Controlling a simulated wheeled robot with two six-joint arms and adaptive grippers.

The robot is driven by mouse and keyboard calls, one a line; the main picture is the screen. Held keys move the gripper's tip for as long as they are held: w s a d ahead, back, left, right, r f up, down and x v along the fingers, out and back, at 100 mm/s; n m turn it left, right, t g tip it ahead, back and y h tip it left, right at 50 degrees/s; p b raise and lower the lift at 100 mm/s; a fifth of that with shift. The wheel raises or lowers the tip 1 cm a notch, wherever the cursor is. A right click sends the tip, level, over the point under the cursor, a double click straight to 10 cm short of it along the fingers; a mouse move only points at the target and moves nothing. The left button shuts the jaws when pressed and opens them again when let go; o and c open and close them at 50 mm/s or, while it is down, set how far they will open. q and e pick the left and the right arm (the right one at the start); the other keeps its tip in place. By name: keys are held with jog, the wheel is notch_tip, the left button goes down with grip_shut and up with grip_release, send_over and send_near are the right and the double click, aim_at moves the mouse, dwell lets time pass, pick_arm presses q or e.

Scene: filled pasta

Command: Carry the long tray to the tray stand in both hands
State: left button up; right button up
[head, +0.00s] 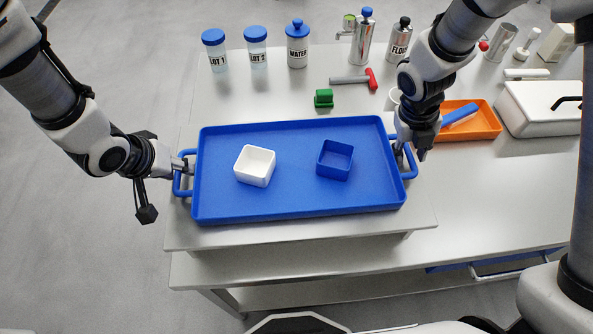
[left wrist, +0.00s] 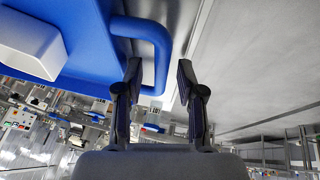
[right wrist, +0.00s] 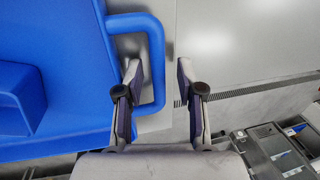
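The long blue tray (head: 290,200) lies level over a pale grey slab (head: 300,232) at the bench's front; I cannot tell whether this slab is the tray stand. A white square bowl (head: 255,166) and a blue square bowl (head: 335,160) sit in the tray. My left gripper (left wrist: 158,68) is at the tray's left handle (left wrist: 162,45), its fingers apart on either side of the bar. My right gripper (right wrist: 158,68) is at the right handle (right wrist: 155,40), also with fingers apart around the bar. Gaps show between fingers and bars.
Behind the tray stand blue-lidded jars (head: 256,50), a flour bottle (head: 399,42), a green block (head: 324,98) and a red-handled tool (head: 354,80). An orange tray (head: 478,125) and a white lidded box (head: 540,110) are at right. Bare floor (head: 90,250) lies at left.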

pick_arm(q)
jog(key=shift+r, duration=0.1)
pick_arm(e)
jog(key=shift+s+r, duration=0.15)
jog(key=shift+r, duration=0.05)
jog(key=shift+a+r, duration=0.1)
jog(key=shift+r, duration=0.25)
pick_arm(q)
jog(key=v, duration=0.7)
jog(key=shift+r, duration=0.2)
pick_arm(e)
notch_tip(320, 180, up, 6)
jog(key=a, duration=0.1)
jog(key=shift+a+r, duration=0.15)
jog(key=shift+r, duration=0.1)
pick_arm(q)
jog(key=shift+s, duration=0.1)
